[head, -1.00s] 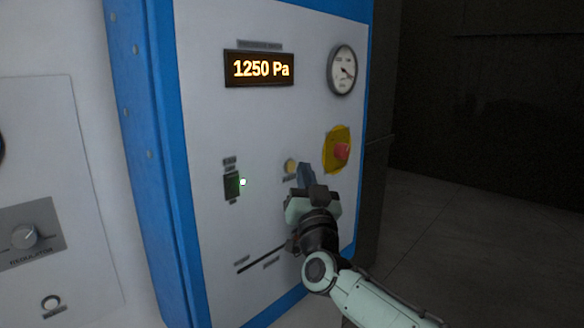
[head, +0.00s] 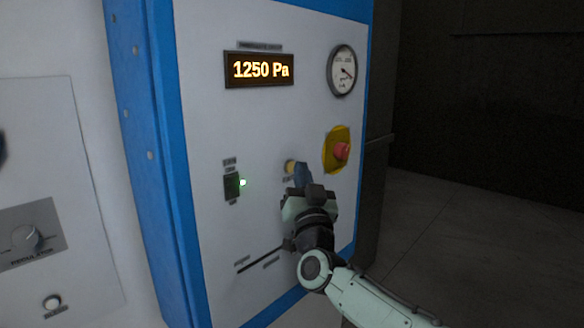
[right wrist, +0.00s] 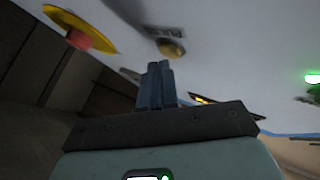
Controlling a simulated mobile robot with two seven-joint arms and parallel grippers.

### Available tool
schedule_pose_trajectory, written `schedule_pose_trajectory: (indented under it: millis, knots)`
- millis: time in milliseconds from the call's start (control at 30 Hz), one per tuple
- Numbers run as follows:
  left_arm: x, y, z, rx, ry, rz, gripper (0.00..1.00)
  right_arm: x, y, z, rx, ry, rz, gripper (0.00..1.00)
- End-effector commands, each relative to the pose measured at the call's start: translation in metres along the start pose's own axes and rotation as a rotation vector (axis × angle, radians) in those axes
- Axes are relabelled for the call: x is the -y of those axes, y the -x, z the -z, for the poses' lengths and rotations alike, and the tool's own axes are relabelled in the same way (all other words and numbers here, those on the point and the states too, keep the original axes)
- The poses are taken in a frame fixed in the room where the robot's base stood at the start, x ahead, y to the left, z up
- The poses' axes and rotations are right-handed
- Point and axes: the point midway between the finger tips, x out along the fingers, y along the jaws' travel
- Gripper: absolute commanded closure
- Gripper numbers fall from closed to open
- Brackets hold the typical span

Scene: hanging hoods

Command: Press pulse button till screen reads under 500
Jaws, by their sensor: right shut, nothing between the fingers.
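The screen (head: 261,69) on the white panel reads 1250 Pa in orange digits. A round brass-yellow button (head: 290,167) sits below it at mid-panel, with a small label that I cannot read. It also shows in the right wrist view (right wrist: 171,48). My right gripper (head: 302,172) is shut and empty, its blue fingers just right of and below the button in the head view. In the right wrist view the fingertips (right wrist: 158,70) point toward the button, with a small gap visible. My left gripper is not in view.
A red mushroom button on a yellow plate (head: 331,162) is close to the right of my gripper. A dark switch (head: 231,186) with a green light is to the left. A dial gauge (head: 342,71) is at the upper right. A regulator knob (head: 26,238) is at far left.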

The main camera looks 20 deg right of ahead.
Motion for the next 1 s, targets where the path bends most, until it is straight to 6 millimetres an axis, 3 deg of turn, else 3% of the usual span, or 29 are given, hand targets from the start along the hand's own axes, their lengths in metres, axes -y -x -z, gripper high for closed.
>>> schedule_pose_trajectory:
  millis: [1000]
  knots:
    - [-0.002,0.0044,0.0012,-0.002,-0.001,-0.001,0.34,0.0043,-0.0055,-0.0044,0.001,0.0,0.001,1.0]
